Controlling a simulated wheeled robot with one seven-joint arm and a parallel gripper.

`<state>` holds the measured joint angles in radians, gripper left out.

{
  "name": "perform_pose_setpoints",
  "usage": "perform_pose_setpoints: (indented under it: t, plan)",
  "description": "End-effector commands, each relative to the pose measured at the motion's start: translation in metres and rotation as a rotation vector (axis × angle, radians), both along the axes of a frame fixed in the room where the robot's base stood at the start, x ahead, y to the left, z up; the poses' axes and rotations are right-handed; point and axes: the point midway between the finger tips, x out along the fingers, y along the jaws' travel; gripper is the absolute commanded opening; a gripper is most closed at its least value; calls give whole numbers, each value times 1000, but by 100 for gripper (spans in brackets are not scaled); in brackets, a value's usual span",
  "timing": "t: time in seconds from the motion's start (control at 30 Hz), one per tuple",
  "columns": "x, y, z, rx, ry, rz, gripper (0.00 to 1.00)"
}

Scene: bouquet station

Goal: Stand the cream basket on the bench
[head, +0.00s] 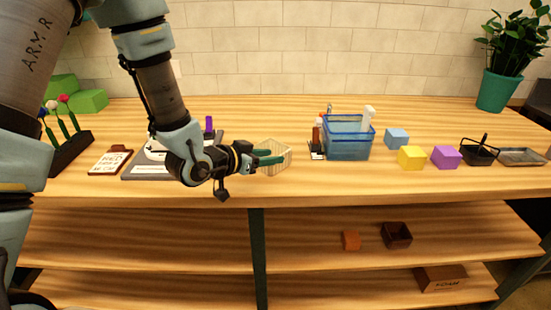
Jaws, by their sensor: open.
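The cream basket (281,157), small and pale with a mesh-like wall, shows at the middle of the bench (300,185), in the head view. It looks slightly tilted, and I cannot tell whether its base rests on the bench. My gripper (268,158) comes in from the left, low over the bench. Its green fingers are open and overlap the basket's left side in the picture. Whether they touch the basket is unclear, and part of its left side is hidden.
A blue clear bin (348,148) with items stands right of the basket. Further right are blue (396,139), yellow (412,157) and purple (446,157) blocks, a black basket (478,155) and a tray (521,157). A clipboard (111,161) lies left. Bench front between is clear.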

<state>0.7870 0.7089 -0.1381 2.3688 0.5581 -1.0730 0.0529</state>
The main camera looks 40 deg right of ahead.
Motion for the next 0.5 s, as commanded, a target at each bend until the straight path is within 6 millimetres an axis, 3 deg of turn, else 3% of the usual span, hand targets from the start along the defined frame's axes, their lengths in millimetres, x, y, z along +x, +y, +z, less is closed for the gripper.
perform_pose_setpoints:
  t: [0.3, 0.5]
  plan:
    - [-5, 54, 21, 0, -2, 2, 43]
    - [-6, 64, 30, 4, 4, -1, 43]
